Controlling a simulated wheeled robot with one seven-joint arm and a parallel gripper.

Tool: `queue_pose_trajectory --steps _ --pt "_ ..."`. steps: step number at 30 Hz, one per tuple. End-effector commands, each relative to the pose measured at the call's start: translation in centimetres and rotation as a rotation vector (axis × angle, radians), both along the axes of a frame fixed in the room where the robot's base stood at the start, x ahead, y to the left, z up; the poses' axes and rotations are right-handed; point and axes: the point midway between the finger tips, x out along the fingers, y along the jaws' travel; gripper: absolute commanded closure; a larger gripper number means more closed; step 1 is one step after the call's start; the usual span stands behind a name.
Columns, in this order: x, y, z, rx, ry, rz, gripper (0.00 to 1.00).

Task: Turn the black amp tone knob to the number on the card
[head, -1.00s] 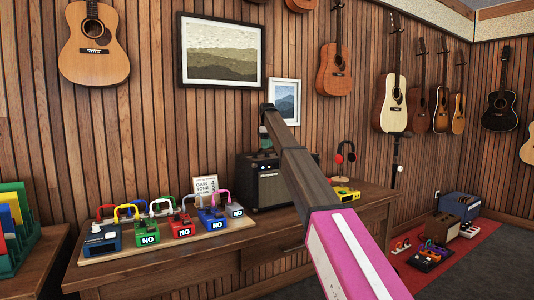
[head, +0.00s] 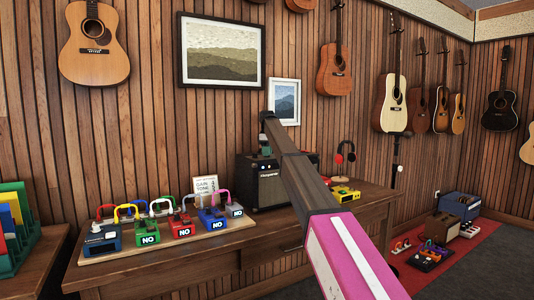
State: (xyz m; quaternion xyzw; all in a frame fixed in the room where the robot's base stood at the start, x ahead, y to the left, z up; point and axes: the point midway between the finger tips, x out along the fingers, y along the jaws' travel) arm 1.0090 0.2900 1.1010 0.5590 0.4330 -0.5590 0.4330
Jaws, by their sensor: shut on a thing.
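The black amp (head: 268,190) stands on the wooden table against the slatted wall. My arm reaches in from the lower right, and my gripper (head: 264,152) points down at the amp's top. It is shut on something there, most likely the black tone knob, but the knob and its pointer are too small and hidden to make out. The white card (head: 205,186) stands behind the pedals, left of the amp. It reads "GAIN" and "TONE" with numbers too small to read surely.
A pedal board (head: 160,246) with several coloured pedals and cables fills the table's left part. A yellow pedal (head: 345,193) and a headphone stand (head: 345,158) are right of the amp. Guitars hang on the wall. A green rack (head: 18,230) stands at far left.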

Motion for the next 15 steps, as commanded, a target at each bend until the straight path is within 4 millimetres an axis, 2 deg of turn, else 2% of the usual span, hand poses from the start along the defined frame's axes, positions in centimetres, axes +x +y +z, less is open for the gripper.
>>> queue_pose_trajectory --steps 7,15 --pt "0.00 -0.01 0.02 0.000 0.000 -0.110 0.93" --pt "-0.01 0.00 0.03 0.000 0.000 -0.325 0.93"
